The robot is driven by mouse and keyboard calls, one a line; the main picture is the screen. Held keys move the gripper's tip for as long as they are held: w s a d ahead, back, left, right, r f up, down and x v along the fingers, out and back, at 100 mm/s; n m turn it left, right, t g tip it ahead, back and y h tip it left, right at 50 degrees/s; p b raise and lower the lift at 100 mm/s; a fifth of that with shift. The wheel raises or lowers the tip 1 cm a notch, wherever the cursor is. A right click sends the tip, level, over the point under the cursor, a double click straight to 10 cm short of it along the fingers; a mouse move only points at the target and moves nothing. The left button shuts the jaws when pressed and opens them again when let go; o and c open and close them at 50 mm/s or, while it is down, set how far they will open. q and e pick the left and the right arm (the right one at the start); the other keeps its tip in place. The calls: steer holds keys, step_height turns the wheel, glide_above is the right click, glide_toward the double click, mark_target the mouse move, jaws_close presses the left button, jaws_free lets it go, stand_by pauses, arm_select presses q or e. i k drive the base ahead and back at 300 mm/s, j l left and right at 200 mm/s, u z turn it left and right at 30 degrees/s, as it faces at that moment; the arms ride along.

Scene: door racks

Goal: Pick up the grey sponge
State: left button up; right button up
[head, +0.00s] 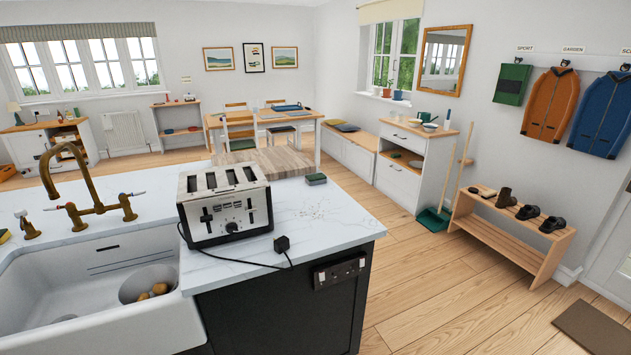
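A small block, grey on top with a green layer showing, which looks like the grey sponge (316,179), lies on the white marble counter (335,215). It sits near the counter's far edge, to the right of the toaster (225,203) and apart from it. Neither of my grippers is in view.
The toaster's black cord and plug (282,244) trail over the counter's front edge. Crumbs (318,213) lie in front of the sponge. A sink (90,290) with a brass tap (90,190) is at left. A wooden board (272,161) is behind. Open floor lies right of the counter.

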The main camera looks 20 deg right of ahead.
mark_target(317, 179)
steer(key=l+z, duration=0.1)
steer(key=z, duration=1.1)
steer(key=i+l+z, duration=0.15)
steer(key=i+z, duration=0.75)
steer(key=i, duration=0.15)
steer(key=i+j+z, duration=0.25)
steer(key=i+z, duration=0.2)
steer(key=i+u, duration=0.3)
steer(key=i, duration=0.35)
steer(key=i+l+u, duration=0.25)
steer(key=i, duration=0.35)
steer(key=i+j+u, duration=0.25)
steer(key=u, duration=0.2)
steer(key=i+u, duration=0.85)
steer(key=i+l+u, duration=0.1)
steer(key=i+u, duration=0.35)
steer(key=i+j+u, duration=0.1)
steer(key=i+u, duration=0.15)
steer(key=i, duration=0.3)
steer(key=i+u, duration=0.25)
steer(key=i, duration=0.3)
steer(key=i+l+u, duration=0.1)
steer(key=i+u, duration=0.2)
steer(key=i, duration=0.25)
steer(key=i+l+u, duration=0.25)
steer(key=i, duration=0.25)
steer(key=i+l+u, duration=0.25)
steer(key=i, duration=0.25)
steer(key=l, duration=0.1)
